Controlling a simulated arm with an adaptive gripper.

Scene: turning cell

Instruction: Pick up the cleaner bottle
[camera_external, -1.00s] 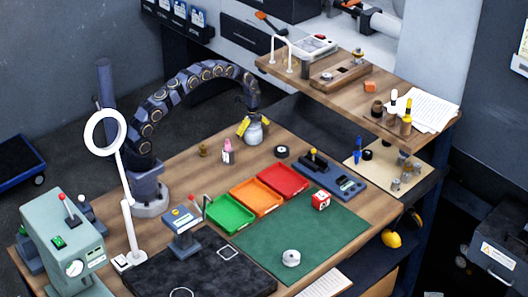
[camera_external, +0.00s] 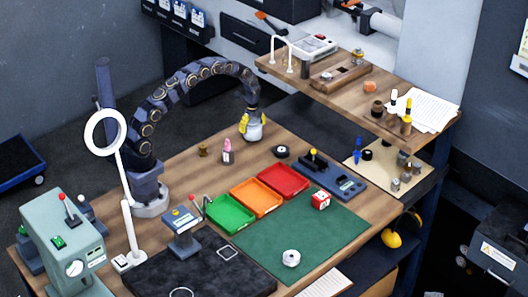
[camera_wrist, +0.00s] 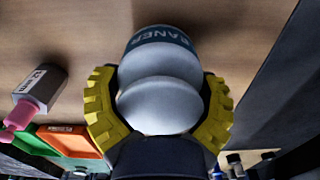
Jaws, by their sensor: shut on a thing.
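The cleaner bottle (camera_external: 255,133) is a rounded, pale grey-white bottle at the far edge of the wooden bench. In the wrist view its dark label band with the letters "ANER" shows on the bottle (camera_wrist: 162,58). My gripper (camera_external: 252,121) reaches it from above. Its two yellow ribbed fingers are shut on the bottle's upper part, one on each side in the wrist view. The bottle looks upright. Whether its base touches the bench is unclear.
A small pink-topped bottle (camera_external: 227,153) stands to the left, with a brass piece (camera_external: 203,149) beyond it. A dark round part (camera_external: 281,151) lies to the right. Green (camera_external: 229,214), orange (camera_external: 256,196) and red (camera_external: 283,180) trays lie nearer the front. A raised shelf (camera_external: 318,86) stands behind.

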